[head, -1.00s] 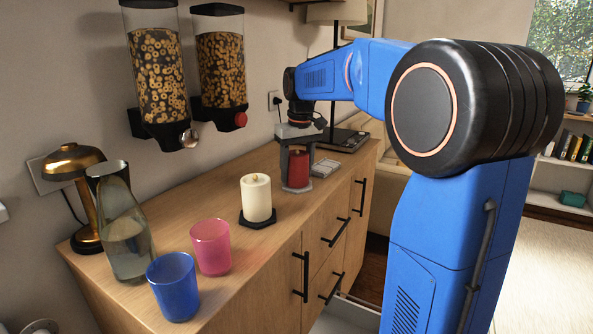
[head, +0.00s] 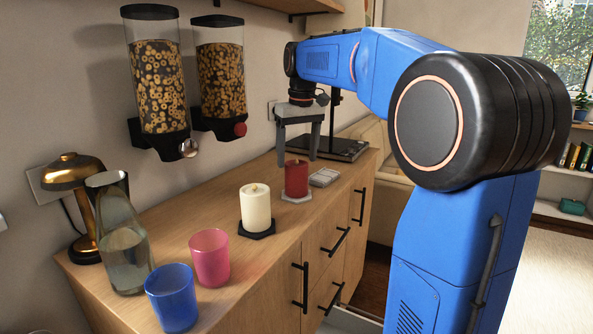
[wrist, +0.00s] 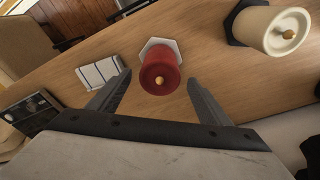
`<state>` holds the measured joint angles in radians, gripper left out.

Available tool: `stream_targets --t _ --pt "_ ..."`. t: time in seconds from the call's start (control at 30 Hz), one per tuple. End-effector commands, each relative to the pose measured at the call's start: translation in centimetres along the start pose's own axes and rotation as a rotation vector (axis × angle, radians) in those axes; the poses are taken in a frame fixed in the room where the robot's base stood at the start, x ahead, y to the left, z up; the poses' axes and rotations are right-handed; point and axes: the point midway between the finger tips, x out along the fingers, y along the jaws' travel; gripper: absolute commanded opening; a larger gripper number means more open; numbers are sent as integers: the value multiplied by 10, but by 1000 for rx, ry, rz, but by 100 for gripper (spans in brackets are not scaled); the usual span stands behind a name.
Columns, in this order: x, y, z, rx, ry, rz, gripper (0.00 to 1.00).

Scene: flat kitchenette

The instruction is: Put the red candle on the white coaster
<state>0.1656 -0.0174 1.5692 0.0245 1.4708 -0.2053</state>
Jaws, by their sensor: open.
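The red candle (head: 297,180) stands upright on the white coaster (head: 297,198) on the wooden cabinet top. In the wrist view the red candle (wrist: 160,70) covers much of the pale hexagonal coaster (wrist: 152,44), whose edge shows around the candle's far side. My gripper (head: 298,158) is open and empty above the candle. In the wrist view my gripper's fingers (wrist: 155,97) are apart on either side of the candle, clear of it.
A cream candle (head: 256,208) on a black coaster (head: 257,229) stands nearby. Pink (head: 210,257) and blue (head: 172,297) cups and a glass carafe (head: 124,245) stand in front. Cereal dispensers (head: 160,85) hang on the wall.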

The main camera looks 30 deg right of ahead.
Motion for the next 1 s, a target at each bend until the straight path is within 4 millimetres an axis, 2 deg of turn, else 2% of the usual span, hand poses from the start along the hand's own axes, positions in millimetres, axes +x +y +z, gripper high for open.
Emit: stream_targets --t 0.1,0.3,1.0 --pt "-18 0 0 0 2 0 72" --pt "-34 0 0 0 0 0 72" --pt "-37 0 0 0 -1 0 72"
